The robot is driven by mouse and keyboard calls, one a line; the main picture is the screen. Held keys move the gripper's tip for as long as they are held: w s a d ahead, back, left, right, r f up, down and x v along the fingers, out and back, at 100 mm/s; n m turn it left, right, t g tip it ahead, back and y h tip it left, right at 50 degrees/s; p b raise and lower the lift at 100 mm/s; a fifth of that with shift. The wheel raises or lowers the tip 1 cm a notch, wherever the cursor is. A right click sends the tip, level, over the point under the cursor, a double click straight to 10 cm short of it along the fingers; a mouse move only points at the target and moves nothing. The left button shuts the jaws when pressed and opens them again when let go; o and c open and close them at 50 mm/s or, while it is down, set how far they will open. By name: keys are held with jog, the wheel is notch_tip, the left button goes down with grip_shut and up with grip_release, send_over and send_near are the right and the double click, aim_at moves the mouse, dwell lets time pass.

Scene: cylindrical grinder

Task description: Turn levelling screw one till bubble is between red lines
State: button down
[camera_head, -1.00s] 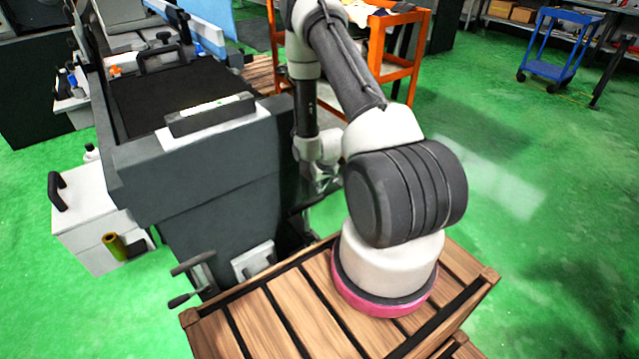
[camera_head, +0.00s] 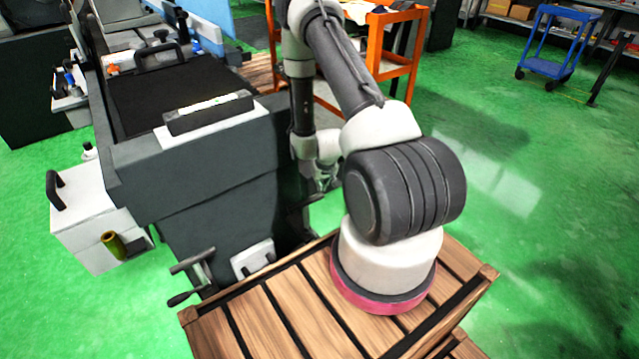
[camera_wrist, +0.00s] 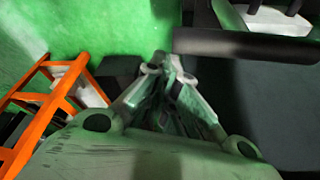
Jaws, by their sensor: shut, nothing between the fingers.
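A dark spirit level (camera_head: 209,113) with a bright strip along its top lies on a white pad on the grey grinder bed. Its bubble and red lines are too small to make out. My gripper (camera_head: 324,184) hangs low beside the right end of the grinder, partly hidden by my arm. In the wrist view my gripper (camera_wrist: 163,68) has its fingers drawn together with nothing held. A dark round bar (camera_wrist: 243,44) lies just right of the fingertips; I cannot tell whether they touch. I cannot make out levelling screw one in either view.
The grey grinder body (camera_head: 215,205) stands left of my arm. An orange frame (camera_head: 395,50) stands behind it and shows at left in the wrist view (camera_wrist: 50,110). A crank handle (camera_head: 190,292) sticks out near the wooden slats.

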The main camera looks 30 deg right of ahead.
jog(key=s+m, duration=0.1)
jog(key=s+m+h, duration=0.1)
jog(key=m, duration=0.1)
jog(key=shift+s+d, duration=0.15)
jog(key=shift+s, duration=0.1)
jog(key=shift+s+a+m+g+h, duration=0.25)
jog(key=shift+s+m+g, duration=0.1)
jog(key=shift+s+m, duration=0.55)
jog(key=shift+s+a+m+g+h, duration=0.1)
jog(key=shift+s+m+g+h, duration=0.2)
jog(key=shift+s+m, duration=0.6)
